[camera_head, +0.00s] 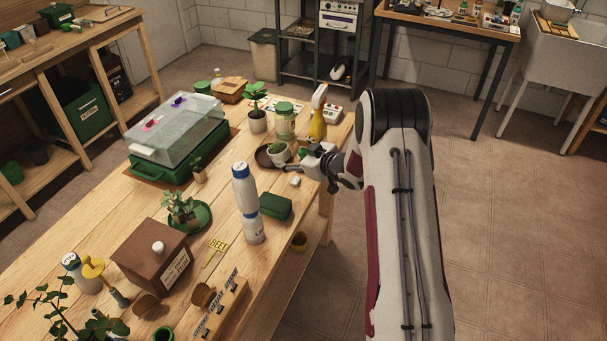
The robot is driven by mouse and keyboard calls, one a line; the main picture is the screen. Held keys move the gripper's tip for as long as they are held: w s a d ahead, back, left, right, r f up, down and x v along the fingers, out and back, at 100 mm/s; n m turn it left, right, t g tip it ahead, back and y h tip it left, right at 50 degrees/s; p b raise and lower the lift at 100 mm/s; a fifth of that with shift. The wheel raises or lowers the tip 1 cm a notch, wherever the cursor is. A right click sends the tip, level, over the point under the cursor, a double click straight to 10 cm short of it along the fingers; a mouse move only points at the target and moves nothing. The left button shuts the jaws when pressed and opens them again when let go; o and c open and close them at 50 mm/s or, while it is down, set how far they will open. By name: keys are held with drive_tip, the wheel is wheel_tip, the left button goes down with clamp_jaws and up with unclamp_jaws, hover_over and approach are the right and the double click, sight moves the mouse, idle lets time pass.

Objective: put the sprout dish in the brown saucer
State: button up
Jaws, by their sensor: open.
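The sprout dish (279,154) is a small pale bowl with green growth in it. It is at the far right part of the bench, at the dark brown saucer (262,160). It appears to stand inside the saucer's right side, roughly upright; its base is not clear to see. The saucer's right part is hidden by the dish and my gripper. My gripper (296,158) is open, close at the right of the dish. I cannot tell whether a finger touches the dish.
A potted plant (257,120), a green-lidded jar (284,122) and a yellow spray bottle (318,124) stand behind the saucer. A clear-lidded green propagator (174,148) is to the left. A white bottle (246,200) and a green box (275,207) stand in front.

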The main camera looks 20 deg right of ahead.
drive_tip(key=s+r+m+g+h, duration=0.1)
drive_tip(key=s+r+h, duration=0.1)
drive_tip(key=s+r, duration=0.45)
drive_tip(key=s+r+m+h, duration=0.2)
drive_tip(key=s+r, duration=0.1)
drive_tip(key=r, duration=0.6)
drive_tip(key=s+r+m+g+h, duration=0.1)
drive_tip(key=s+r+h, duration=0.1)
drive_tip(key=s+r, duration=0.45)
drive_tip(key=s+a+m+g, duration=0.1)
drive_tip(key=s+a, duration=0.2)
drive_tip(key=s, duration=0.8)
drive_tip(key=s+a+r+g+y, duration=0.1)
drive_tip(key=s+a, duration=0.3)
drive_tip(key=s, duration=0.8)
drive_tip(key=s+a+r+m+g, duration=0.1)
drive_tip(key=s+a+g, duration=0.2)
drive_tip(key=s, duration=0.8)
drive_tip(key=shift+s+a+m, duration=0.3)
drive_tip(key=shift+a, duration=0.2)
drive_tip(key=shift+o, duration=0.6)
drive_tip(key=shift+w, duration=0.1)
